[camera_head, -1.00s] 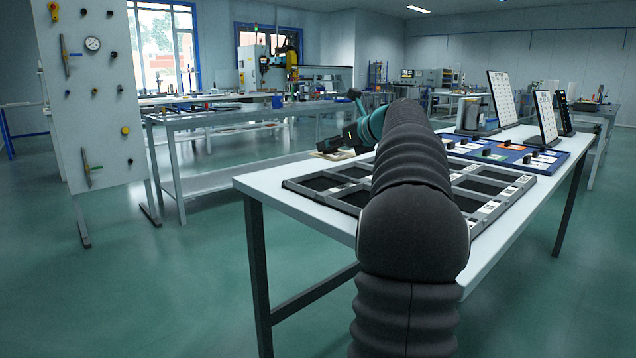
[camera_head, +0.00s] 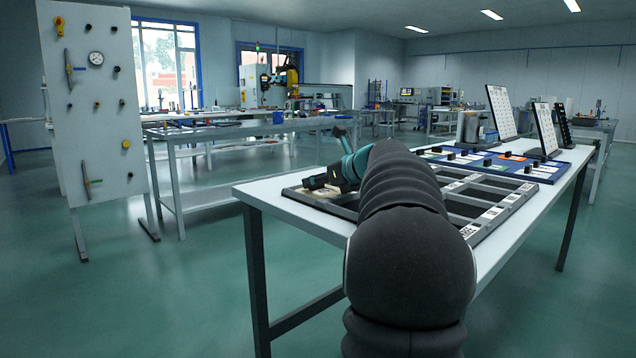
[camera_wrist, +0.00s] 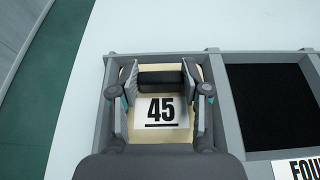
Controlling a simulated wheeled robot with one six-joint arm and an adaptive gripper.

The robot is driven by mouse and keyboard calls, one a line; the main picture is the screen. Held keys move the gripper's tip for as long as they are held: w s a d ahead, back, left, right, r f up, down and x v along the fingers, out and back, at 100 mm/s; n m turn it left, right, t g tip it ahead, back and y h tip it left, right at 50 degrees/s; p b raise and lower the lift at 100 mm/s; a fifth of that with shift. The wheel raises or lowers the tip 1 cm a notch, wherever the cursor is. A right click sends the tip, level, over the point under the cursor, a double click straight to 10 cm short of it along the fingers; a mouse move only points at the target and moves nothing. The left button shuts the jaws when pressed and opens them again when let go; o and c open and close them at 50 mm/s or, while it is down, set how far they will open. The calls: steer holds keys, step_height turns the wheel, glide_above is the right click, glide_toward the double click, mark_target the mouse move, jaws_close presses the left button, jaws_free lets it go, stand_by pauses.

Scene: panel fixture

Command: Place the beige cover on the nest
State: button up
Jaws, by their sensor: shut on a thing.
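The beige cover (camera_wrist: 158,136) is a flat plate with a black handle and a white label reading 45. My gripper (camera_wrist: 160,78) is shut on the black handle in the wrist view, one finger at each end. The cover lies in or just over the corner compartment of the grey nest frame (camera_wrist: 216,100); I cannot tell whether it touches down. In the head view my gripper (camera_head: 322,180) is low at the left corner of the frame (camera_head: 478,222), partly hidden by my arm. The cover's edge (camera_head: 297,191) shows below it.
A black-floored compartment (camera_wrist: 265,105) lies right of the cover, with a printed label (camera_wrist: 303,169) below it. The white table's edge is close on the left. A blue board (camera_head: 540,170) with black-handled pieces and upright panels stand farther back.

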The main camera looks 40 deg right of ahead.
steer(key=shift+f, duration=0.1)
steer(key=o, duration=1.3)
steer(key=shift+s+r, duration=0.15)
steer(key=shift+r, duration=0.05)
steer(key=p+v, duration=0.1)
steer(key=v, duration=1)
steer(key=shift+s+r, duration=0.1)
steer(key=shift+s, duration=0.25)
